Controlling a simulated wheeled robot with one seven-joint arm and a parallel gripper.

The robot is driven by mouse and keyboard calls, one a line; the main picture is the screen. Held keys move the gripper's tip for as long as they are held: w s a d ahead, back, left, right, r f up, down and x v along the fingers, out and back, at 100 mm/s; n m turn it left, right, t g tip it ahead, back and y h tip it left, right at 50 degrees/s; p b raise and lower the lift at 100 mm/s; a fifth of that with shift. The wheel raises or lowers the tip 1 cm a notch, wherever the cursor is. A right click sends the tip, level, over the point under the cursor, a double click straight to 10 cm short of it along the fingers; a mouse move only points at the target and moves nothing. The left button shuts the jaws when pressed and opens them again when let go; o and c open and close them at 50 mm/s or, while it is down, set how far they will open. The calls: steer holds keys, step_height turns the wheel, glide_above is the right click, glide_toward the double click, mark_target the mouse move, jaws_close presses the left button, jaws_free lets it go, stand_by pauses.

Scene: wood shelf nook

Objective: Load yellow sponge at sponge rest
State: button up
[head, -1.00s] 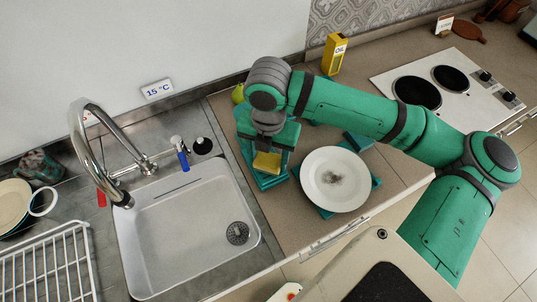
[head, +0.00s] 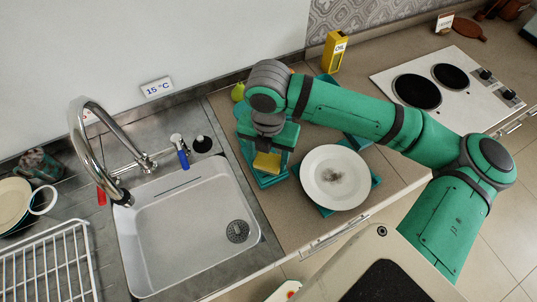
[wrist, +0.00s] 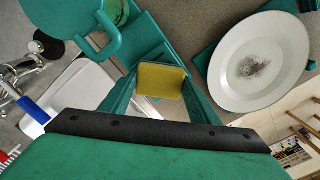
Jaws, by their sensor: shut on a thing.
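The yellow sponge (head: 267,162) is between the fingers of my gripper (head: 268,172), above the counter right of the sink. The wrist view shows the sponge (wrist: 161,80) held between the two green fingers of my gripper (wrist: 160,92), which is shut on it. A teal stand (head: 243,118) is under and behind my gripper; it also shows in the wrist view (wrist: 150,38). I cannot tell whether it is the sponge rest, or whether the sponge touches it. My arm and gripper hide part of it.
A white plate (head: 335,178) with a dark smudge rests on a teal holder to the right. The sink (head: 190,225) with its tap (head: 92,140) lies left, beside a wire rack (head: 48,265). A yellow oil carton (head: 334,52) and a hob (head: 445,85) stand further back.

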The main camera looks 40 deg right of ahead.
steer(key=shift+f, duration=0.25)
stand_by(0.5)
steer(key=shift+r, duration=3.5)
